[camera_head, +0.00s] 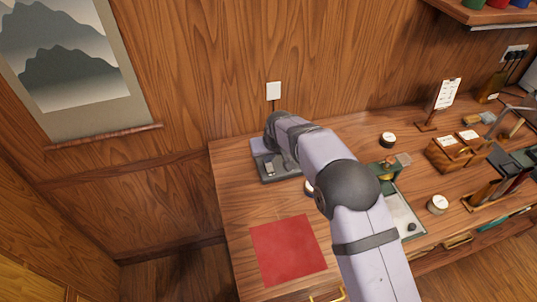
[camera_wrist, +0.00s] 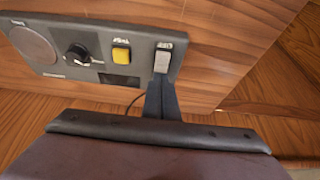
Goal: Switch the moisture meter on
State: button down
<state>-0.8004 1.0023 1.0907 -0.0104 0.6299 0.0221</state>
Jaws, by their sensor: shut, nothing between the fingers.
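The moisture meter appears to be the grey device (camera_head: 280,179) at the back left of the desk, partly hidden by my arm in the head view.
A red mat (camera_head: 288,250) lies at the front left of the desk. Round tins (camera_head: 388,140), a wooden box (camera_head: 458,150) and a card stand (camera_head: 446,97) stand to the right of my arm. The desk between device and mat is clear.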

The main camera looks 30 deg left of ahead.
aim_at(270, 170)
jog(key=shift+a+f, duration=0.1)
jog(key=shift+f, duration=0.15)
jog(key=shift+w+a+f+b, duration=0.1)
jog(key=shift+w+f+b, duration=0.15)
jog(key=shift+b, duration=0.4)
jog(key=shift+s+r, duration=0.1)
jog(key=shift+s, duration=0.1)
jog(key=shift+s+d, duration=0.55)
jog(key=shift+d, duration=0.1)
jog(key=shift+f, duration=0.2)
jog(key=shift+r, duration=0.1)
jog(key=v, duration=0.1)
jog(key=p+v, duration=0.2)
jog(key=v, duration=0.1)
jog(key=shift+w+a+r, duration=0.15)
jog(key=shift+w+a, duration=0.15)
jog(key=b+v, duration=0.3)
jog(key=v, duration=0.7)
jog(key=shift+b, duration=0.4)
